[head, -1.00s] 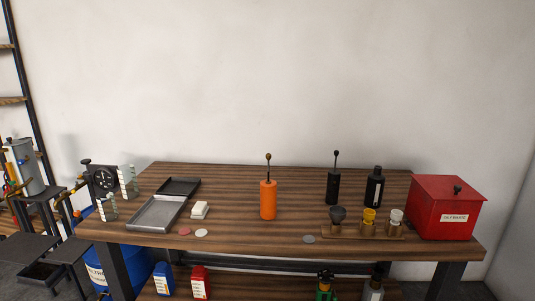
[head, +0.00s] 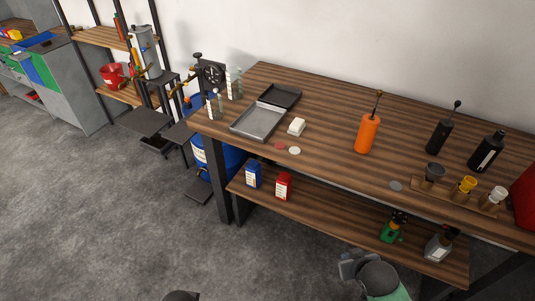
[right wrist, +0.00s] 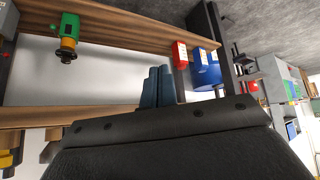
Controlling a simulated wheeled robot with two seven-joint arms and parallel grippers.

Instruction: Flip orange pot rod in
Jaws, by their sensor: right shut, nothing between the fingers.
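The orange pot (head: 367,134) stands on the wooden bench top. A thin dark rod (head: 376,106) with a small round knob sticks up from its top. My right gripper (head: 353,263) is low in front of the bench, near the lower shelf's front edge and well apart from the pot. In the right wrist view its two blue-grey fingers (right wrist: 158,86) are together with nothing between them. The orange pot is not visible in that wrist view.
A black pot (head: 438,137) with a similar knobbed rod and a black bottle (head: 486,152) stand to the right. The lower shelf (head: 330,215) juts toward my right gripper.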

